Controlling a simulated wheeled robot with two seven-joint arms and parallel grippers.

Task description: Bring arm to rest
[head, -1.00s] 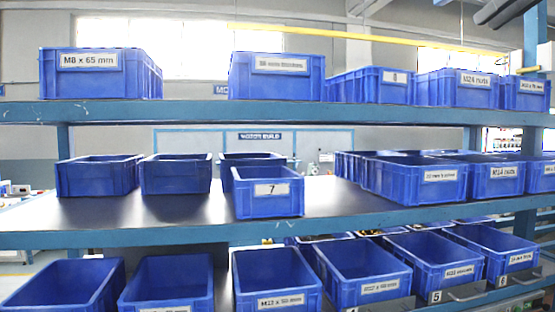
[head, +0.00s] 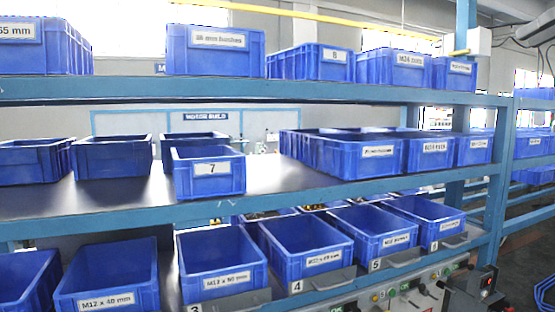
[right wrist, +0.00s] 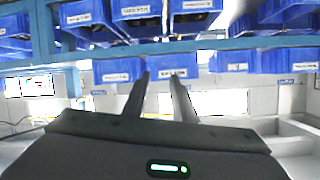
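My right gripper (right wrist: 160,77) shows in the right wrist view. Its two dark fingers stand apart with nothing between them, so it is open and empty. Blue bins on a rack show beyond the fingers, and I see no contact with them. A green light glows on the gripper's dark body. In the head view I cannot clearly make out either gripper. My left gripper is in neither current view.
A blue shelf rack (head: 250,92) carries labelled blue bins on three levels. Bin 7 (head: 209,175) sits at the middle shelf's front edge. A control panel (head: 410,292) is at lower right. Open floor (head: 527,240) shows at far right.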

